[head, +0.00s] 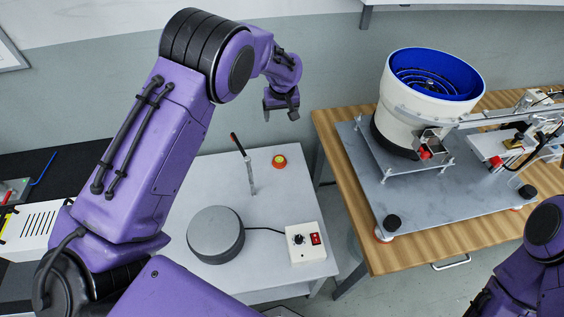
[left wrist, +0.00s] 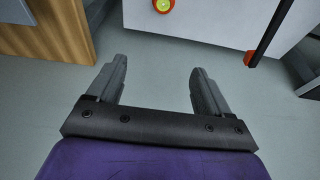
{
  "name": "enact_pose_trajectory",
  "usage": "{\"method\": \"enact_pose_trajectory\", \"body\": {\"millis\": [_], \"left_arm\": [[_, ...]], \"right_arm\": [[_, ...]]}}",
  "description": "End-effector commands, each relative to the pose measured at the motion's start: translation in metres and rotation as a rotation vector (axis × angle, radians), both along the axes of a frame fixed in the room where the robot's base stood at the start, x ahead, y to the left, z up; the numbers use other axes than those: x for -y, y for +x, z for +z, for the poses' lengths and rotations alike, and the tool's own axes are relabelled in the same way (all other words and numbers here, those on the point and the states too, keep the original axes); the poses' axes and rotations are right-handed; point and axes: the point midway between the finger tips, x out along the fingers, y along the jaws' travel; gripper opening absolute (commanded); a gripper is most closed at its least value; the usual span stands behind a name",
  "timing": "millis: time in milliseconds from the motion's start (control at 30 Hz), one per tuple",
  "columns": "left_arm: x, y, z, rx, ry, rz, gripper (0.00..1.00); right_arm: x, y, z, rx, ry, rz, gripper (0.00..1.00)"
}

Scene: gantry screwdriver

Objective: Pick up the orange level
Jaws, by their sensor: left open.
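The orange level (head: 279,161) is a small round orange-red piece with a yellow-green centre. It lies on the white table (head: 275,205) near its far right part. It also shows, cut off, at the top edge of the left wrist view (left wrist: 163,5). My left gripper (head: 281,115) is above and beyond the level, near the table's far edge, apart from it. In the left wrist view its two fingers (left wrist: 155,75) are spread wide with nothing between them. Part of my right arm shows at the lower right of the head view; its gripper is out of frame.
A thin upright tool with an orange-and-black handle (head: 238,143) stands left of the level. A grey round base (head: 215,235) and a white control box (head: 306,243) are nearer. A wooden table (head: 385,262) with a blue-lined bowl feeder (head: 405,110) stands to the right.

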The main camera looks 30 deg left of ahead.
Motion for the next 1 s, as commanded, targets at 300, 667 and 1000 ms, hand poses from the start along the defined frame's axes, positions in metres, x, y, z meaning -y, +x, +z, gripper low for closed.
{"method": "enact_pose_trajectory", "body": {"millis": [300,667,1000], "left_arm": [[-0.01,-0.005,-0.078,0.0,0.0,0.016,0.8],[-0.009,-0.005,-0.161,0.001,0.0,0.014,0.8],[-0.015,0.006,-0.207,-0.001,0.0,0.013,0.8]], "right_arm": [[0.0,0.0,-0.078,0.0,0.0,0.0,0.43],[0.0,-0.001,-0.162,-0.001,0.001,0.0,0.43],[0.0,-0.001,-0.161,0.0,0.0,0.0,0.43]]}}
